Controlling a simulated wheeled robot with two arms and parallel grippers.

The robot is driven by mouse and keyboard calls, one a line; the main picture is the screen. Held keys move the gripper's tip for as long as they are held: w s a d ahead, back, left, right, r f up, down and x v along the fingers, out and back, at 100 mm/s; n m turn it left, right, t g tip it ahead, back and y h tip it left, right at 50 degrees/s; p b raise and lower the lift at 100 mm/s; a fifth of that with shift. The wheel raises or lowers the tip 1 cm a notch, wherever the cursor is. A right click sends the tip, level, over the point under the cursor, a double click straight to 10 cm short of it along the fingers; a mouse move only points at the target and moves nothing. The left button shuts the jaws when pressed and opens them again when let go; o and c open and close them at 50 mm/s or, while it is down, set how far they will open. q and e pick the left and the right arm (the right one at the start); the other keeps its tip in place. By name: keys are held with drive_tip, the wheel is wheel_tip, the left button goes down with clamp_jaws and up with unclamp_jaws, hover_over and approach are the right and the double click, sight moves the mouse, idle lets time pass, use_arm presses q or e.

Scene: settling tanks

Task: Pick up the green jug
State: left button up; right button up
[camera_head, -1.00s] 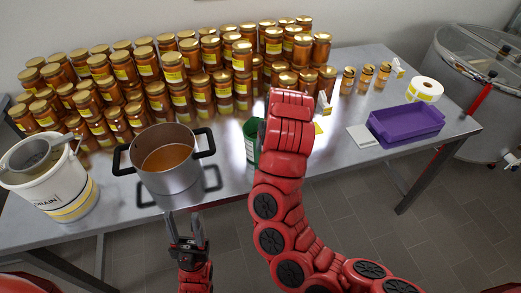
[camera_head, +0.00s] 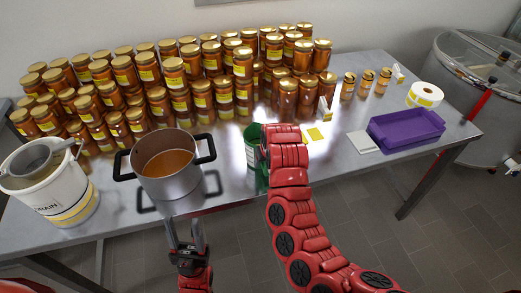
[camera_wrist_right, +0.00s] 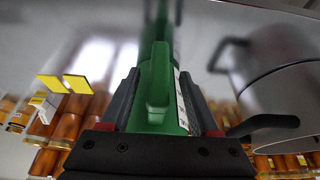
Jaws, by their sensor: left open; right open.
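The green jug (camera_head: 251,146) stands on the metal table, right of the steel pot, mostly hidden behind my right arm in the head view. In the right wrist view the green jug (camera_wrist_right: 155,85) fills the middle, with its handle towards the camera. My right gripper (camera_wrist_right: 160,100) is open, with one finger on each side of the jug; I cannot tell whether they touch it. In the head view its fingers are hidden behind the red wrist. My left gripper (camera_head: 186,232) is open and empty, in front of the table edge below the pot.
The steel pot (camera_head: 170,180) of amber liquid stands close left of the jug. A white bucket (camera_head: 60,195) with a sieve is at far left. Many honey jars (camera_head: 175,80) fill the back. A purple tray (camera_head: 405,128) and label roll (camera_head: 424,93) are at right.

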drive_tip(key=shift+p+x, duration=0.4)
drive_tip(key=shift+x, duration=1.15)
drive_tip(key=shift+d, duration=0.1)
clamp_jaws()
